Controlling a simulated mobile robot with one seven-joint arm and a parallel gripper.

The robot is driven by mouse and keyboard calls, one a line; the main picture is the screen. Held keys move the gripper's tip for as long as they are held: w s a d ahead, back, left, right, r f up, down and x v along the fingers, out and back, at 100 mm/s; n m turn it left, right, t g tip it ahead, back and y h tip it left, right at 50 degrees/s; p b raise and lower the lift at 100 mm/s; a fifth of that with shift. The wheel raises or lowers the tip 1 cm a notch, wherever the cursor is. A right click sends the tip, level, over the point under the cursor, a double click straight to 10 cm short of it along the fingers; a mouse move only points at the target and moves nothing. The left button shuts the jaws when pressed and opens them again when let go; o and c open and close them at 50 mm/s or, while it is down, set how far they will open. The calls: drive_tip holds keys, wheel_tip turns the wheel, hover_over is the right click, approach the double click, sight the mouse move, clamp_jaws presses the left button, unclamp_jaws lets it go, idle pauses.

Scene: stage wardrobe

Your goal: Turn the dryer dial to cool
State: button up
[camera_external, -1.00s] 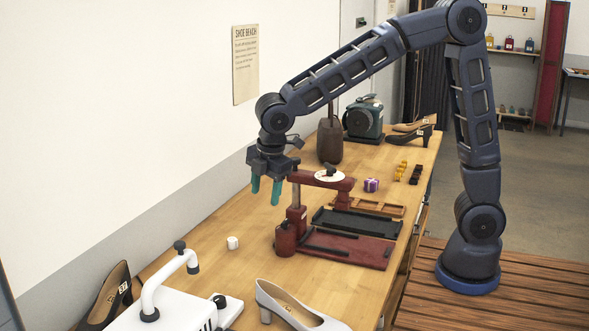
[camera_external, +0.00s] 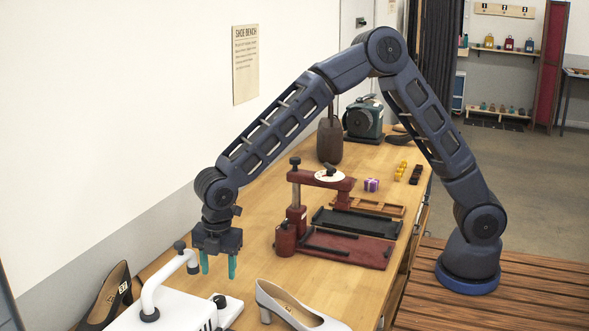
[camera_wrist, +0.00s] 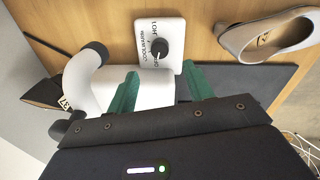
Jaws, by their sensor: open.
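The dryer dial is a black knob (camera_wrist: 159,49) on a white plate (camera_wrist: 173,27) with COOL, WARM and HOT lettering around it in the wrist view. I cannot tell which mark it points to. The dial (camera_external: 220,300) also shows at the near end of the bench in the external view. The white dryer (camera_external: 165,312) with its bent white pipe (camera_external: 152,287) stands beside it. My gripper (camera_external: 218,265) is above the dial, teal fingers pointing down. In the wrist view my gripper (camera_wrist: 160,73) is open and empty, with the dial just beyond the gap between the fingertips.
The white pipe with its black knob (camera_external: 180,245) rises close to the left of my gripper. A silver shoe (camera_external: 295,308) lies to the right and a black shoe (camera_external: 108,298) to the left. A dark red press (camera_external: 330,245) stands farther back on the wooden bench.

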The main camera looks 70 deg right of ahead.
sight(223, 293)
drive_tip(key=f, duration=0.9)
drive_tip(key=shift+w, duration=0.25)
drive_tip(key=shift+r, duration=0.1)
drive_tip(key=c, duration=1)
drive_tip(key=shift+a+m, duration=0.1)
drive_tip(key=shift+m, duration=0.2)
drive_tip(key=m, duration=0.4)
drive_tip(key=shift+m, duration=0.3)
drive_tip(key=shift+m+h, duration=0.3)
drive_tip(key=shift+m, duration=1.9)
